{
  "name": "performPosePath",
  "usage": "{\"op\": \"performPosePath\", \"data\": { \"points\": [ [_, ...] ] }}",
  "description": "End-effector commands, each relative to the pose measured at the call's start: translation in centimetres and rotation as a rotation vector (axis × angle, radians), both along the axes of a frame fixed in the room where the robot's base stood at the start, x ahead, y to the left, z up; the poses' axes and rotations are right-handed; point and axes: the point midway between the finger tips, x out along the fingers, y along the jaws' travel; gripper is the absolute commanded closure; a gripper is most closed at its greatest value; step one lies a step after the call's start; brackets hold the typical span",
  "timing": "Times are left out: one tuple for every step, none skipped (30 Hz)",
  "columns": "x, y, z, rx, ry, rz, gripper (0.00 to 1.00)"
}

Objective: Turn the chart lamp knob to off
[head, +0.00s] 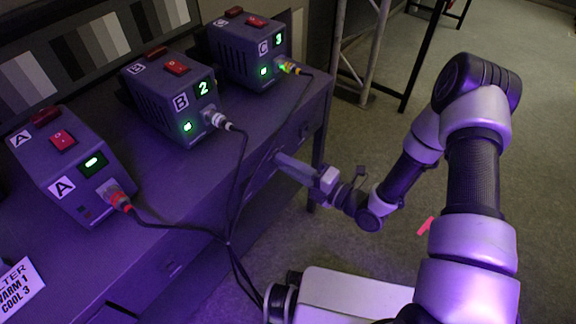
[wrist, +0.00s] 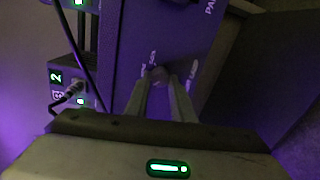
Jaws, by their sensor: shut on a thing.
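The chart lamp knob (wrist: 158,75) is a small round grey knob on the dark front panel of the desk, with white lettering around it too blurred to read fully. My gripper (wrist: 160,82) has its two fingertips on either side of the knob and is shut on it. In the head view my gripper (head: 280,157) reaches the desk front from the right, and its fingers hide the knob there. Which way the knob points cannot be told.
Three purple-lit boxes, A (head: 68,165), B (head: 172,95) and C (head: 248,50), stand on the desk (head: 185,215) with red switches and plugged cables. Black cables (head: 237,200) hang over the desk front, left of my gripper. A truss (head: 360,50) stands behind. The floor to the right is open.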

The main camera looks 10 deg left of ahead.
Motion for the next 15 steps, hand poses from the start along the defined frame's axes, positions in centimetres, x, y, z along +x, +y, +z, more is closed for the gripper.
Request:
{"op": "performPosePath", "data": {
  "points": [
    [-0.01,-0.09,-0.09,-0.004,-0.002,-0.001,1.00],
    [-0.01,-0.09,-0.09,-0.004,-0.002,-0.001,1.00],
    [-0.01,-0.09,-0.08,-0.004,-0.003,-0.001,1.00],
    [0.00,-0.09,-0.08,-0.004,-0.003,-0.001,1.00],
    [0.00,-0.09,-0.08,-0.004,-0.003,-0.001,1.00],
    [0.00,-0.09,-0.08,-0.004,-0.002,-0.001,1.00],
    [0.00,-0.09,-0.08,-0.004,-0.002,0.000,1.00],
    [0.00,-0.09,-0.08,-0.004,-0.002,0.000,1.00],
    [0.01,-0.08,-0.08,-0.004,-0.002,0.000,1.00],
    [0.01,-0.08,-0.08,-0.004,-0.002,0.000,1.00],
    [0.00,-0.09,-0.08,-0.004,-0.002,0.000,0.73],
    [0.01,-0.08,-0.08,-0.004,-0.002,0.000,0.66],
    [0.01,-0.08,-0.07,-0.004,-0.002,0.000,0.61],
    [0.00,-0.07,-0.07,-0.003,-0.002,0.000,0.59],
    [0.00,-0.06,-0.06,-0.003,-0.002,0.000,0.59]
  ]
}}
